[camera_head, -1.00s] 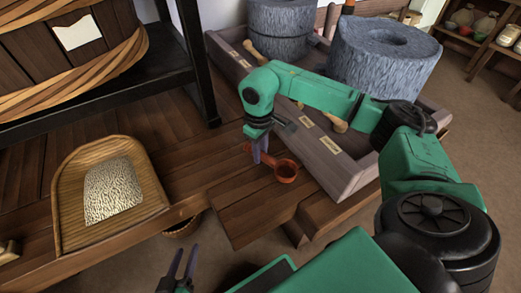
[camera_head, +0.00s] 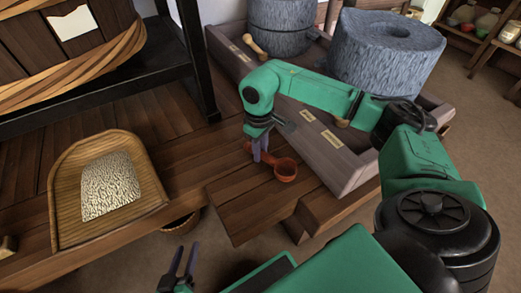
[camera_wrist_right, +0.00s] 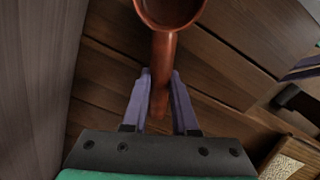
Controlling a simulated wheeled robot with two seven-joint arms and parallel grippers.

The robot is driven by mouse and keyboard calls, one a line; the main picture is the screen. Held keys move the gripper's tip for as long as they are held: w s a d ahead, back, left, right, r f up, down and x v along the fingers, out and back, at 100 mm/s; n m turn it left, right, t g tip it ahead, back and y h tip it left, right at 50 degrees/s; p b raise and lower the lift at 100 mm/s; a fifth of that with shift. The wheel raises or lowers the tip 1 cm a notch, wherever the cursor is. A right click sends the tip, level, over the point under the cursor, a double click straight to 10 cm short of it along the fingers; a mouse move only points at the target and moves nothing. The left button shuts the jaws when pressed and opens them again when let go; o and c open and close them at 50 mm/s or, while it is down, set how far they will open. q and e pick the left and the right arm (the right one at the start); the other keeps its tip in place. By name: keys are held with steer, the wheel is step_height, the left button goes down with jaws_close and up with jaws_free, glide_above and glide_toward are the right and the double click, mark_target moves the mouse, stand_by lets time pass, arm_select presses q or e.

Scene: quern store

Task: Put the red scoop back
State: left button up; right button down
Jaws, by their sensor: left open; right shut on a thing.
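The red scoop (camera_head: 286,170) is at the wooden bench's right end, beside the grey trough, with its bowl toward the right. My right gripper (camera_head: 262,156) points down and is shut on the scoop's handle. In the right wrist view the scoop (camera_wrist_right: 169,12) has its handle between the two purple fingers of my right gripper (camera_wrist_right: 160,90), its bowl beyond the fingertips. I cannot tell whether the scoop touches the bench. My left gripper (camera_head: 183,262) is open and empty at the bottom of the head view, in front of the bench.
A woven winnowing tray (camera_head: 152,197) with pale grain lies on the bench (camera_head: 240,208) at left. The labelled trough (camera_head: 333,172) holds millstones (camera_head: 350,60) and wooden-handled tools. A basket (camera_head: 181,224) stands below the bench. A black frame post (camera_head: 198,70) rises behind.

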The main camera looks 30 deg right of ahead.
arm_select(q)
steer(key=shift+f, duration=0.15)
arm_select(e)
steer(key=shift+f, duration=0.15)
steer(key=c, duration=0.6)
jaws_free()
arm_select(q)
steer(key=shift+g, duration=0.7)
steer(key=r+p, duration=0.4)
steer(key=r, duration=0.1)
steer(key=shift+a+p, duration=0.35)
arm_select(e)
step_height(320, 180, up, 15)
steer(key=shift+w+f, duration=0.15)
steer(key=shift+f, duration=0.05)
